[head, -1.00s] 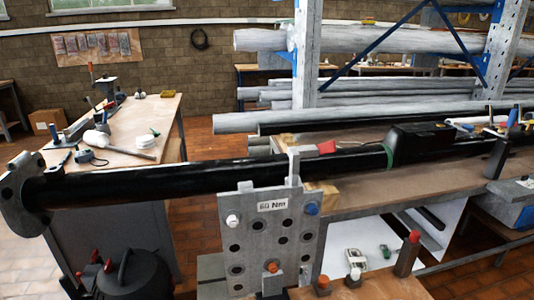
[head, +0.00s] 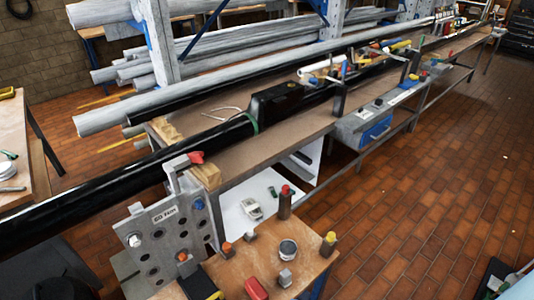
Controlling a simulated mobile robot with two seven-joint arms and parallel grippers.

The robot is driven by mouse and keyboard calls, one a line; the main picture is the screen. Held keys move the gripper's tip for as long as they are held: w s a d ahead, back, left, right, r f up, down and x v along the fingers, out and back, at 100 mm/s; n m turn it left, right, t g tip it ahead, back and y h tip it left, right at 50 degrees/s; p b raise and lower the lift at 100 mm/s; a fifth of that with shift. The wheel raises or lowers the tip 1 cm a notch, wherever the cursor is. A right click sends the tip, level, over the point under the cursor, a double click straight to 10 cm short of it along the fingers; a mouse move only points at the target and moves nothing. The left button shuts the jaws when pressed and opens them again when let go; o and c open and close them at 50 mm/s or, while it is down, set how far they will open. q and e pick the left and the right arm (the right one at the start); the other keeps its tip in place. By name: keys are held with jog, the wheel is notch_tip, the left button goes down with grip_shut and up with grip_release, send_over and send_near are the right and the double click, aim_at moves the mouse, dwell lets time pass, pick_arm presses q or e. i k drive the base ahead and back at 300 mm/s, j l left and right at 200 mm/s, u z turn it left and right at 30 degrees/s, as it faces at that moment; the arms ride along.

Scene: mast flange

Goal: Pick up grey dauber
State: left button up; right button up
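Several small stubby pieces with coloured caps stand on a wooden bench top (head: 222,277) at the bottom centre of the head view. A small grey-topped piece (head: 285,278) stands near the front edge. Another small grey piece (head: 250,237) stands farther back. I cannot tell for sure which of these is the grey dauber. A red-capped piece (head: 285,200), a yellow-capped piece (head: 328,243) and an orange-capped piece (head: 226,249) stand around them. Neither of my grippers is in view.
A round grey tin (head: 288,249) and a red object (head: 256,288) share the bench. A drilled metal plate marked 60 Nm (head: 163,240) rises at its left. A long black mast (head: 100,195) crosses behind. Brick floor at right is mostly free.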

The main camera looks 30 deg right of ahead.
aim_at(285, 280)
jog(key=z, duration=1.05)
